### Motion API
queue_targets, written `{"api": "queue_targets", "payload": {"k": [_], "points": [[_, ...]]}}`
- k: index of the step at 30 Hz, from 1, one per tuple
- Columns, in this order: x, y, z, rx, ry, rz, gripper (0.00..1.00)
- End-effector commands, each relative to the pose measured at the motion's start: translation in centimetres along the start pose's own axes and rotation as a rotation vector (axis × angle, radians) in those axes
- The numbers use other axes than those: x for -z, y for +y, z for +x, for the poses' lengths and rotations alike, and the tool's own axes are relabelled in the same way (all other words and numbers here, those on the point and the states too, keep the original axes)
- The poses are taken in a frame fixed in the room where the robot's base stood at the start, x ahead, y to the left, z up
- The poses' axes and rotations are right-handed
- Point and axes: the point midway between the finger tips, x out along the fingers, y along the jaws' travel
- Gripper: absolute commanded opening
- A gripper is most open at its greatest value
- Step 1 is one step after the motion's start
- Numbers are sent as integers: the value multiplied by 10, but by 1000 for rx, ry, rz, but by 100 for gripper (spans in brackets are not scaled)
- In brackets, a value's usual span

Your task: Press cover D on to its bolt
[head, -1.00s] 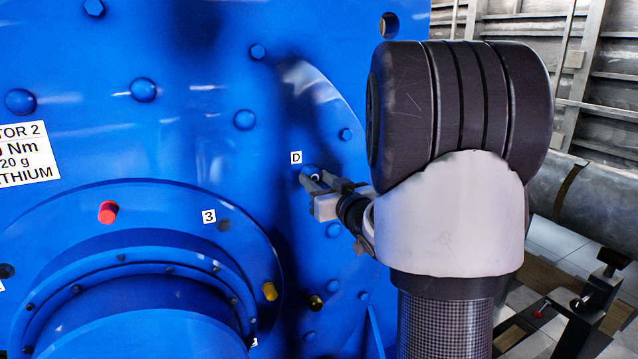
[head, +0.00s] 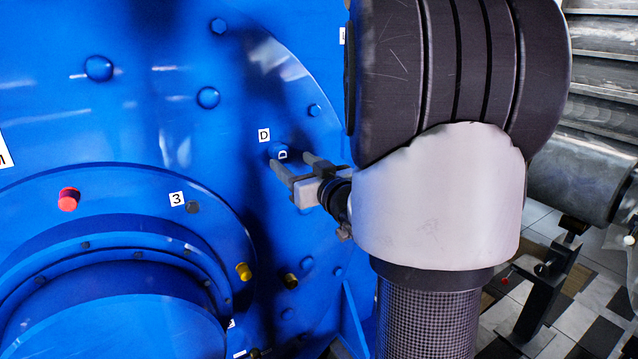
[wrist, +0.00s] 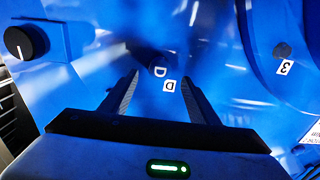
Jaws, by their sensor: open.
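A red cap (head: 68,199), a yellow cap (head: 243,271) and a dark bolt by label 3 (head: 178,198) stand on the round flange. Several blue domed caps dot the motor face. A black knob (wrist: 26,42) shows in the wrist view.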

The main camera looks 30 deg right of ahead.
Motion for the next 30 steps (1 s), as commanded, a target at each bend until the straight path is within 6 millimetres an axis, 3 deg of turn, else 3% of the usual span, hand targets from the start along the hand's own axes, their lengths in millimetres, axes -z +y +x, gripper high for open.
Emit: {"api": "queue_targets", "payload": {"k": [9, 15, 21, 30], "points": [[1, 1, -80, -3, 2, 0, 55], [-2, 0, -112, -1, 3, -1, 55], [0, 0, -124, 0, 1, 0, 55], [0, 0, -124, 1, 0, 0, 55]]}}
